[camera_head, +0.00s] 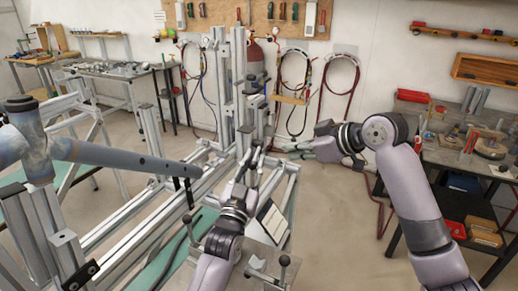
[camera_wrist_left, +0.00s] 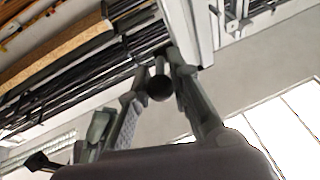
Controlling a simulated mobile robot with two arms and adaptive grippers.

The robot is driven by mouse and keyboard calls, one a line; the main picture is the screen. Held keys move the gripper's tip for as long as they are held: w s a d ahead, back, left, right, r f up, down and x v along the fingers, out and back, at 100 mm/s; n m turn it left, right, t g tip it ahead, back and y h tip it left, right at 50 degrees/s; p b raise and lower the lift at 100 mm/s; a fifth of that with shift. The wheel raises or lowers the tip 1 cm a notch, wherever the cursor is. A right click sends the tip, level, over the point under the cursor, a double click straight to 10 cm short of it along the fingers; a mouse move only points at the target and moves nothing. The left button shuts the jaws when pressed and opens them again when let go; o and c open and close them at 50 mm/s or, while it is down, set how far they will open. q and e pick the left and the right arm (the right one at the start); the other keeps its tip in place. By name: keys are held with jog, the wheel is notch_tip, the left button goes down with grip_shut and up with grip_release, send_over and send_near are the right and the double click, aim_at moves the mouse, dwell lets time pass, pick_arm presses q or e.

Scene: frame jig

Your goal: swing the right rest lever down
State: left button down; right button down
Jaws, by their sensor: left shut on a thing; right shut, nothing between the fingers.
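The frame jig (camera_head: 237,85) is built of aluminium profiles, with an upright post near the picture's middle. My left gripper (camera_head: 247,165) is at the near side of this post. In the left wrist view, its fingers (camera_wrist_left: 160,65) are closed around a dark, round-ended piece (camera_wrist_left: 160,88), which looks like the end of a rest lever. The fingers hide much of it, and I cannot tell its angle. My right gripper (camera_head: 290,148) is shut and empty, to the right of the post and apart from it.
A grey-blue tube frame (camera_head: 110,157) reaches across the left side of the jig. A dark workbench (camera_head: 450,160) with tools and red bins stands at the right. Hoses and cables hang on the back wall. Floor between jig and workbench is open.

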jog(key=s+a+r+n, duration=0.25)
jog(key=s+r, duration=0.25)
jog(key=r, duration=0.3)
pick_arm(q)
jog(key=shift+f, duration=0.1)
pick_arm(e)
jog(key=w+a+f, duration=0.6)
jog(key=f, duration=0.3)
jog(key=shift+w+a+f+g+y, duration=0.15)
jog(key=shift+w+g+y, duration=0.15)
jog(key=shift+w+g, duration=0.1)
jog(key=shift+n, duration=0.25)
jog(key=shift+w+f+t, duration=0.1)
jog(key=shift+f+t, duration=0.2)
jog(key=shift+f, duration=0.3)
